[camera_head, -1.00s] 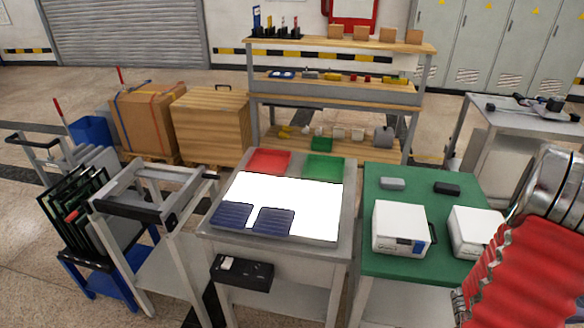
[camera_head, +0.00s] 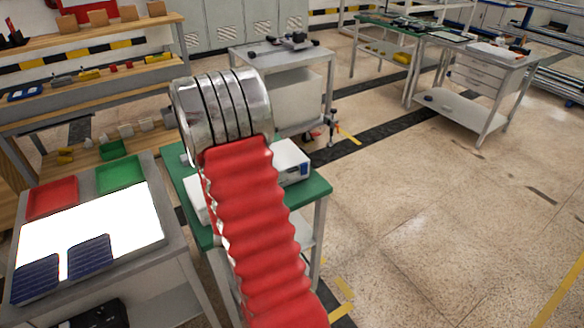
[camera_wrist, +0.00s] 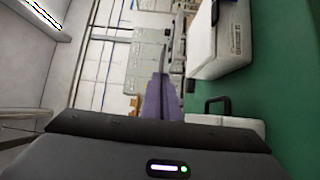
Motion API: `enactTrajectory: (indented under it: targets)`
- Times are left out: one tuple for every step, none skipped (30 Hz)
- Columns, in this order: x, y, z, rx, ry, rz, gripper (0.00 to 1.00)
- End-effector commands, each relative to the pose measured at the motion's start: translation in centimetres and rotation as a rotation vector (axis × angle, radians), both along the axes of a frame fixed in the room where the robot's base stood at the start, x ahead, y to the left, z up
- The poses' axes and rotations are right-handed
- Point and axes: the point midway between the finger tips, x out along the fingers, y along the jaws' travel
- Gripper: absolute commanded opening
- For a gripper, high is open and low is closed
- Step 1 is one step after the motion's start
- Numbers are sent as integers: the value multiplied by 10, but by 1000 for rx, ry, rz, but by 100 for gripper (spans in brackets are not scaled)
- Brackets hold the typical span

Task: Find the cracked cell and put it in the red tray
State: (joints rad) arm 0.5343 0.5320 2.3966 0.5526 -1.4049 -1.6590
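In the head view a red tray (camera_head: 52,197) lies at the back left of a lit white panel (camera_head: 118,228). A green tray (camera_head: 119,174) lies to its right. Two dark blue cells, the left cell (camera_head: 36,277) and the right cell (camera_head: 89,256), lie at the panel's front edge. No crack can be made out on either at this size. In the wrist view the dark body of my gripper (camera_wrist: 160,145) fills the bottom. Its finger opening cannot be made out, and no cell shows there. My arm hides part of the green bench in the head view.
The green bench (camera_head: 318,187) right of the panel carries white instrument boxes (camera_head: 291,160); one white box (camera_wrist: 218,38) also shows in the wrist view. A wooden shelf unit (camera_head: 95,80) stands behind. A grey cart (camera_head: 285,62) stands further back. The floor at right is open.

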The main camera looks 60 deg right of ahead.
Motion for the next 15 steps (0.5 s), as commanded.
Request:
enactTrajectory:
  targets:
    - [16, 16, 1, -1, -1, 53, 0]
    - [25, 25, 2, -1, 0, 83, 0]
    - [36, 38, 3, -2, -1, 124, 0]
    - [44, 47, 4, -2, 0, 154, 0]
    - [53, 57, 4, -2, 0, 185, 0]
    - [63, 70, 5, -2, -1, 225, 0]
    - [70, 80, 6, -3, 0, 255, 0]
    - [77, 90, 6, -3, 0, 285, 0]
    - [87, 104, 7, -3, 0, 325, 0]
    - [93, 115, 7, -3, 0, 356, 0]
    - [100, 126, 8, -3, 1, 385, 0]
    - [108, 141, 8, -2, 2, 426, 0]
    - [113, 152, 9, -2, 3, 455, 0]
    - [119, 163, 9, -3, 4, 486, 0]
    - [126, 178, 10, -3, 4, 525, 0]
